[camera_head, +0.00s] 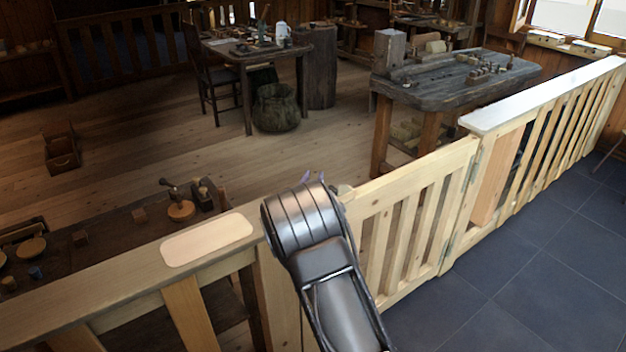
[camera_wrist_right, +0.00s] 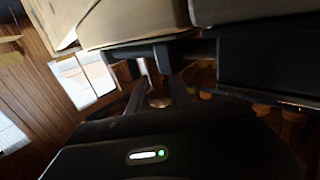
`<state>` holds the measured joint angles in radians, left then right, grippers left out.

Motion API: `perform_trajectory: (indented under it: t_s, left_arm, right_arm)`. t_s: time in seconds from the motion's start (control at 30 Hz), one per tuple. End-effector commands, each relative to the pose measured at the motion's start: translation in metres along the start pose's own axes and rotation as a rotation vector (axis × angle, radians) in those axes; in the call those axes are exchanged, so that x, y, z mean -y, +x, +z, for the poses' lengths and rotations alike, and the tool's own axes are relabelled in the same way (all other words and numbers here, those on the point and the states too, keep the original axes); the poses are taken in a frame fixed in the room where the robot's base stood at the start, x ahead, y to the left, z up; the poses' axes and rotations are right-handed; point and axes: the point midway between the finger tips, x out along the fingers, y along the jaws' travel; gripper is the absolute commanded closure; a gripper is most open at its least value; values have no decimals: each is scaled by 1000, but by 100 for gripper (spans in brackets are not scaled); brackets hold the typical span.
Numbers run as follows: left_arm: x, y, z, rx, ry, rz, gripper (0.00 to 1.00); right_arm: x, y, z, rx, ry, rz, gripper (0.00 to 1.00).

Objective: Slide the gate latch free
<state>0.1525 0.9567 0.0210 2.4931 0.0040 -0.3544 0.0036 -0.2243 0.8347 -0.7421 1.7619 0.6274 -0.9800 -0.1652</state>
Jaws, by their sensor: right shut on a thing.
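The pale wooden gate (camera_head: 432,192) stands in line with the fence, hinged at its right end. My right arm reaches over the gate's left end, with the right gripper (camera_head: 314,178) on the far side and mostly hidden by my wrist. In the right wrist view, the two dark fingers of this gripper (camera_wrist_right: 160,92) are shut on part of the gate latch, a dark bar (camera_wrist_right: 190,50) running along the pale wood. The grip itself is dark and hard to make out. The head view hides the latch behind my wrist. My left gripper is not in view.
A fence rail (camera_head: 100,276) with a pale pad (camera_head: 207,240) is at left; a white-topped fence (camera_head: 545,95) is at right. Beyond stand a low bench (camera_head: 110,232) and a dark worktable (camera_head: 455,88). Blue tiled floor (camera_head: 530,285) lies open on the near side.

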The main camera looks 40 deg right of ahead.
Motion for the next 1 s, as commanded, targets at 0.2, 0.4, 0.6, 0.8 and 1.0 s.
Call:
perform_trajectory:
  t_s: [0.2,0.4,0.6,0.8,1.0]
  left_arm:
    - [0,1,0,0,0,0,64]
    - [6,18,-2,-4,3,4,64]
    - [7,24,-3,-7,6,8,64]
    - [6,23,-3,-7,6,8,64]
    - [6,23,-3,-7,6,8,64]
  right_arm:
    - [0,0,0,0,0,0,100]
    - [-19,20,5,-1,5,3,100]
    - [-35,35,1,-1,2,0,100]
    - [-36,35,-1,-1,0,2,100]
    - [-36,35,-1,-1,0,2,62]
